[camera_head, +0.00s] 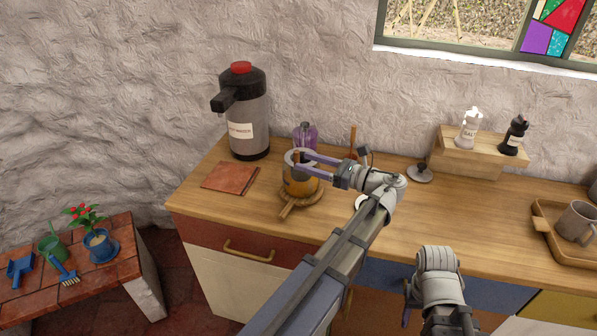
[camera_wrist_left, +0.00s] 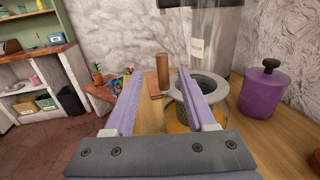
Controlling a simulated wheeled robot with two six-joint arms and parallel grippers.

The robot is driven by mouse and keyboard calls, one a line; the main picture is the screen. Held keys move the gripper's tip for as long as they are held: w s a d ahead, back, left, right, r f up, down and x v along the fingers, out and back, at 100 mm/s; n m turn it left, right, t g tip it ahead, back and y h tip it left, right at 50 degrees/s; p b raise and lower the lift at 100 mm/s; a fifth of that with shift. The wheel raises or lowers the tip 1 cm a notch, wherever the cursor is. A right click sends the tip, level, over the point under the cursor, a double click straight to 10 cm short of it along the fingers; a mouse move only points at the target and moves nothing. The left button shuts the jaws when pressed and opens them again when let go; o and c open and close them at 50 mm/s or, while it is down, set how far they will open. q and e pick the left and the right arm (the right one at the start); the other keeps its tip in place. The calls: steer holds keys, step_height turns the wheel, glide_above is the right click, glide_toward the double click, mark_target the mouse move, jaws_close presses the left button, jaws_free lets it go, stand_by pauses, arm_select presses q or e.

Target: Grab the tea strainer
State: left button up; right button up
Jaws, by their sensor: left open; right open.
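The tea strainer (camera_head: 289,158), a grey ring with a mesh bowl, sits on top of an amber glass (camera_head: 300,187). It also shows in the left wrist view (camera_wrist_left: 213,84), partly behind the right-hand finger. An upright wooden piece (camera_wrist_left: 162,72) shows between the fingers there; I cannot tell whether it is the strainer's handle. My left gripper (camera_head: 298,159) is open, its purple fingers reaching leftward over the strainer. I cannot tell whether they touch it. My right gripper (camera_head: 406,316) is open, low at the counter's front, mostly hidden by its own wrist.
The glass stands on a wooden coaster (camera_head: 313,199). A large dispenser (camera_head: 249,128) stands behind to the left, near a red-brown tile (camera_head: 230,178). A purple jar (camera_wrist_left: 263,92) stands behind the strainer. The counter (camera_head: 465,215) is clear right of centre.

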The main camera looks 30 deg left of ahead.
arm_select(q)
steer(key=shift+a, duration=1.15)
steer(key=shift+a+r+p, duration=0.15)
steer(key=shift+a, duration=1.15)
steer(key=shift+a+r+p, duration=0.15)
steer(key=shift+a, duration=1.1)
jaws_close()
